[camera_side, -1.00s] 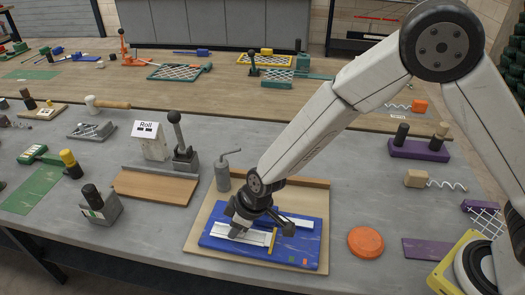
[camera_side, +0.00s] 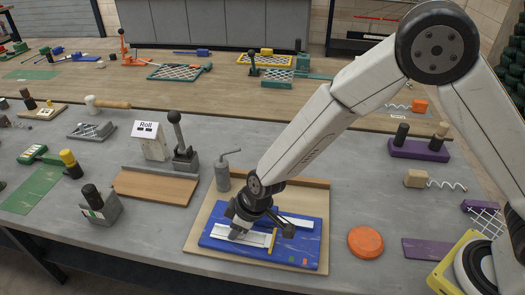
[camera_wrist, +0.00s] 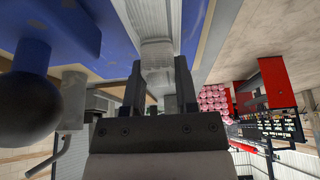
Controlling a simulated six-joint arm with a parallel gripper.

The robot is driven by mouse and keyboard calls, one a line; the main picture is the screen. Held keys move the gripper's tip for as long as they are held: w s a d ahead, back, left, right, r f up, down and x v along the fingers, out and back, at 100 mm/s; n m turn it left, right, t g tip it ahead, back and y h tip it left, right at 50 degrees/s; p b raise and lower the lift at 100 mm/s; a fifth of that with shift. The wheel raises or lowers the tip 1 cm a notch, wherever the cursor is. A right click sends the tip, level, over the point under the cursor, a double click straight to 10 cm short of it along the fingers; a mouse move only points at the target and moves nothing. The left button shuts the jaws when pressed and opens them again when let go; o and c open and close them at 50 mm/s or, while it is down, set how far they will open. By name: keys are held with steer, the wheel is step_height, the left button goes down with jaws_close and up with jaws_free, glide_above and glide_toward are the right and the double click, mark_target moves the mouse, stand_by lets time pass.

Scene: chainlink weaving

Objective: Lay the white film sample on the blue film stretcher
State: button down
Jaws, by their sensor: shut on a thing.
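The blue film stretcher (camera_side: 222,246) lies on a wooden board, with a white strip (camera_side: 299,222) across its right part. My gripper (camera_side: 237,236) points down over the stretcher's left part, its fingertips at the white film sample (camera_side: 255,240). The sample lies low along the blue surface; whether it fully touches it is unclear. In the wrist view, my gripper (camera_wrist: 160,75) has its two dark fingers on either side of the pale ribbed film (camera_wrist: 155,22). Blue stretcher surface (camera_wrist: 112,20) shows beside the film there. The fingers hide part of the sample.
The wooden board (camera_side: 196,243) has a raised back edge. An orange disc (camera_side: 365,242) lies to the right. Bare grey table lies between.

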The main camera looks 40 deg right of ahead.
steer(key=shift+f, duration=0.3)
steer(key=shift+c, duration=1.5)
jaws_free()
steer(key=shift+v, duration=3.9)
steer(key=s+d+r+m+h, duration=0.1)
steer(key=s+d+m, duration=0.3)
steer(key=d, duration=0.8)
steer(key=s+d+r+m+h, duration=0.2)
steer(key=s+d, duration=0.5)
steer(key=d, duration=0.5)
steer(key=shift+d+r+m+g, duration=0.35)
steer(key=shift+r+m, duration=0.25)
steer(key=shift+m, duration=0.6)
